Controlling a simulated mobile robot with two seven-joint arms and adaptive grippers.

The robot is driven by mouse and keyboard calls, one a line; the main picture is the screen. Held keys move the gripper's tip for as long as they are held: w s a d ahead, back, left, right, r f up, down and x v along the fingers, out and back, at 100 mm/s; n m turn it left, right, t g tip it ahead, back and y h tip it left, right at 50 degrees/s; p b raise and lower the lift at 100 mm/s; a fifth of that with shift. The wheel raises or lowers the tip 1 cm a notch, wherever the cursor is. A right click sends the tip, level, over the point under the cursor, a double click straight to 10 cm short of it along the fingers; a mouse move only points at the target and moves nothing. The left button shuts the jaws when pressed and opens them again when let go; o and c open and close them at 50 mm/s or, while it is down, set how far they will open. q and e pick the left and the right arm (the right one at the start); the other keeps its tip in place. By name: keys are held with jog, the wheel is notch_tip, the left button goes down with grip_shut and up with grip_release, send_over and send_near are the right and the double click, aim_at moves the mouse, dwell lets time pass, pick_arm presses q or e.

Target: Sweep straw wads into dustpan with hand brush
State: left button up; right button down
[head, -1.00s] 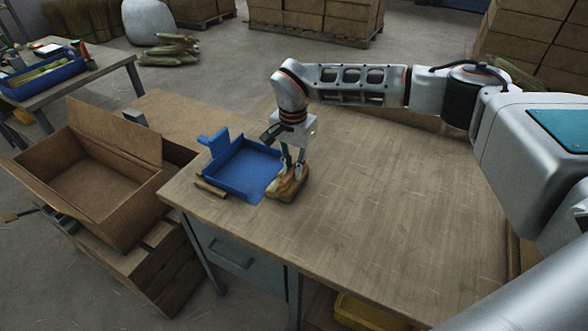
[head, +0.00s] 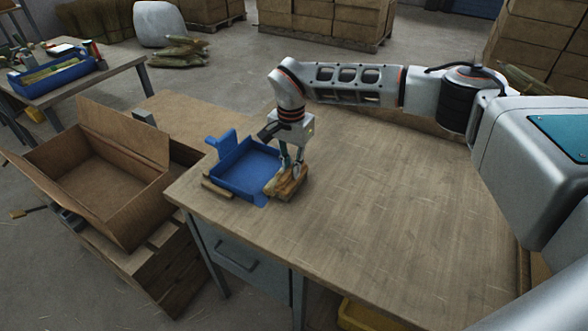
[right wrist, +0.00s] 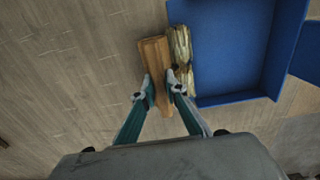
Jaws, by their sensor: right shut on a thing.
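The blue dustpan (head: 240,174) lies on the wooden table near its left edge, its inside looking empty. My right gripper (head: 291,170) is shut on the wooden hand brush (head: 284,185), low at the dustpan's right side. In the right wrist view the gripper (right wrist: 160,92) grips the brush (right wrist: 155,58) beside the blue dustpan (right wrist: 232,45). A ragged straw-coloured strip (right wrist: 181,48) runs along the brush, between it and the dustpan and slightly over the rim. I cannot tell whether it is bristles or straw wads. My left gripper is not in view.
A small wooden piece (head: 217,187) lies left of the dustpan. An open cardboard box (head: 100,185) stands beyond the table's left edge. The table top (head: 400,200) is clear to the right, with faint straw bits.

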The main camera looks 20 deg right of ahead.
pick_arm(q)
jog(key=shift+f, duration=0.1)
pick_arm(e)
jog(key=shift+w+a, duration=0.15)
jog(key=shift+w, duration=0.1)
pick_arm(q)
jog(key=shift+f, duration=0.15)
pick_arm(e)
jog(key=shift+w+a, duration=0.2)
jog(key=shift+w, duration=0.05)
pick_arm(q)
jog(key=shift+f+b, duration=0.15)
jog(key=shift+b, duration=0.2)
pick_arm(e)
jog(key=shift+w+a+r, duration=0.1)
jog(key=shift+w+a, duration=0.25)
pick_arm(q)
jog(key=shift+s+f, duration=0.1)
